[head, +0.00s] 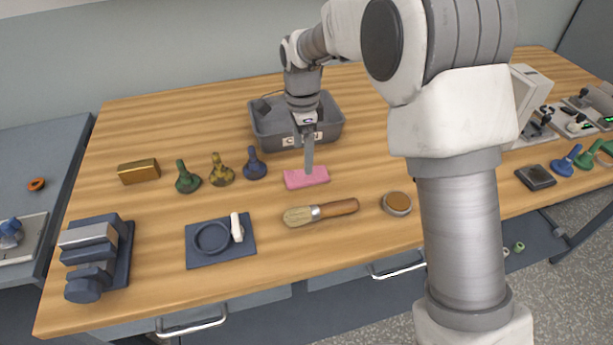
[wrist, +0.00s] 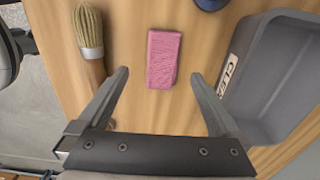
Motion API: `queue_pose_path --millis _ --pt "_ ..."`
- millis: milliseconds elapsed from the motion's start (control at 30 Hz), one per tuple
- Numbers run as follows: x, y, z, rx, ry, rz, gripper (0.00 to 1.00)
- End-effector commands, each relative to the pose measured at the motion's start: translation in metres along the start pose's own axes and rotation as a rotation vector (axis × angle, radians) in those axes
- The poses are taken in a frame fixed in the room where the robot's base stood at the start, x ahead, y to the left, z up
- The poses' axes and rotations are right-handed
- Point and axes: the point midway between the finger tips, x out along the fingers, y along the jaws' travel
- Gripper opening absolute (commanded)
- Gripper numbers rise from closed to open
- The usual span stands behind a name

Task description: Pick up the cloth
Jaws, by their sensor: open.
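The cloth (head: 306,179) is a pink, flat, folded rectangle lying on the wooden bench, in front of the grey bin. It also shows in the wrist view (wrist: 163,58), whole and uncovered, just beyond the fingertips. My gripper (head: 309,172) is above the cloth in the head view, where one finger hides part of it. In the wrist view my gripper (wrist: 160,76) is open and empty, with its two fingers spread wider than the cloth. The cloth lies roughly midway between the lines of the fingers. I cannot tell the exact height of the fingertips above the bench.
The grey bin (head: 265,132) with a label stands close behind the cloth. A brush (head: 335,208) and a round tin (head: 397,204) lie in front. A blue bobbin-like piece (head: 254,168) stands to the left. Bare wood (head: 150,200) lies at the left.

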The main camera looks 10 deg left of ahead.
Motion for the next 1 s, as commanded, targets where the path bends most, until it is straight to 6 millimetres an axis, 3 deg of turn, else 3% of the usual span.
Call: queue_pose_path --millis 100,367,633,900,1000 --pt "0.016 0.000 0.000 0.000 0.001 0.001 1.00" --pt "0.031 -0.002 -0.001 0.000 0.000 0.001 1.00" --pt "0.069 -0.006 -0.001 0.001 0.000 0.003 1.00" --pt "0.073 -0.006 -0.001 0.000 0.001 0.000 1.00" --pt "0.073 -0.006 -0.001 0.000 0.000 0.000 0.82"
